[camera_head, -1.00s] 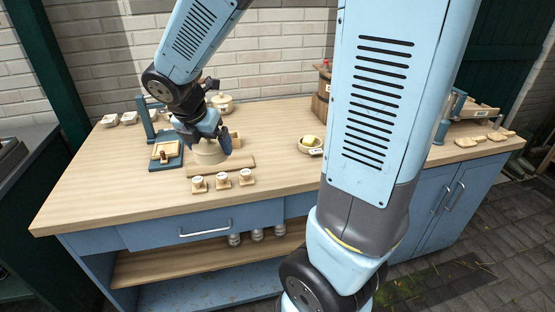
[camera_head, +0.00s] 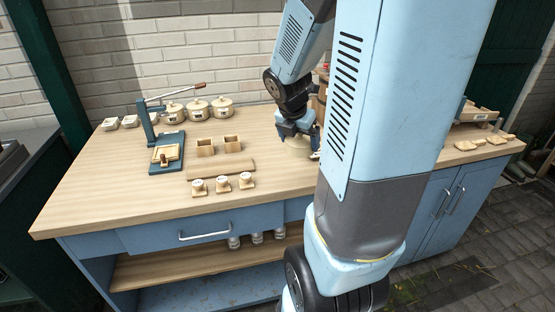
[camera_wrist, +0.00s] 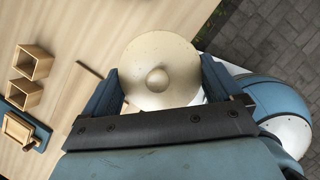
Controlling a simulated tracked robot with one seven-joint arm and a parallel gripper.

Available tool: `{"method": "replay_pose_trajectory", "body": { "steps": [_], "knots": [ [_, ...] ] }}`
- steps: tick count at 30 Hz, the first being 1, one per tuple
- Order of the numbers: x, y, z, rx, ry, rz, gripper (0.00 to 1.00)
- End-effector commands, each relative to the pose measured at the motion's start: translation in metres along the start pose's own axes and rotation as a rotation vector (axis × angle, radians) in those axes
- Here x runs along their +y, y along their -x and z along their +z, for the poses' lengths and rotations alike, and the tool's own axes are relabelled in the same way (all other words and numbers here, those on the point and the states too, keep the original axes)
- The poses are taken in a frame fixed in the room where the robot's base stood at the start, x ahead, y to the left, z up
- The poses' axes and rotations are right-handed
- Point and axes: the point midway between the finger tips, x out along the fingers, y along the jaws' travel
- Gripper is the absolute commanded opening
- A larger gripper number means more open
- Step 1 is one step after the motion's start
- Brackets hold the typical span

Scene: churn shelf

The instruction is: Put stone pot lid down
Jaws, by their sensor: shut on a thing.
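My gripper (camera_head: 298,128) is over the middle of the worktop, partly beside my own arm in the head view. It is shut on a pale, round stone lid (camera_head: 297,146). In the wrist view the lid (camera_wrist: 157,52) lies between the two blue fingers of my gripper (camera_wrist: 160,82), with its round knob facing the camera. I cannot tell whether the lid touches the wooden worktop (camera_head: 110,190) or hangs just above it. Three pale pots (camera_head: 198,109) stand in a row at the back.
A blue lever press (camera_head: 151,130) stands left of two small wooden boxes (camera_head: 232,144). A wooden board (camera_head: 220,169) and three labelled stamps (camera_head: 222,183) lie nearer the front edge. Small wooden pieces (camera_head: 466,145) lie at the right. The left front worktop is clear.

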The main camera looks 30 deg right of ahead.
Motion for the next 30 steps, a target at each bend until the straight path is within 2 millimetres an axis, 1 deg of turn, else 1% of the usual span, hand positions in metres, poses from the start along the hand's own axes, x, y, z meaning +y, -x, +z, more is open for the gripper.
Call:
{"method": "replay_pose_trajectory", "body": {
  "steps": [17, 24, 30],
  "knots": [
    [0.072, -0.053, 0.027, 0.002, 0.003, -0.001, 0.61],
    [0.092, -0.086, 0.027, 0.003, 0.004, -0.002, 0.61],
    [0.104, -0.105, 0.028, 0.002, 0.003, -0.001, 0.61]
  ]
}}
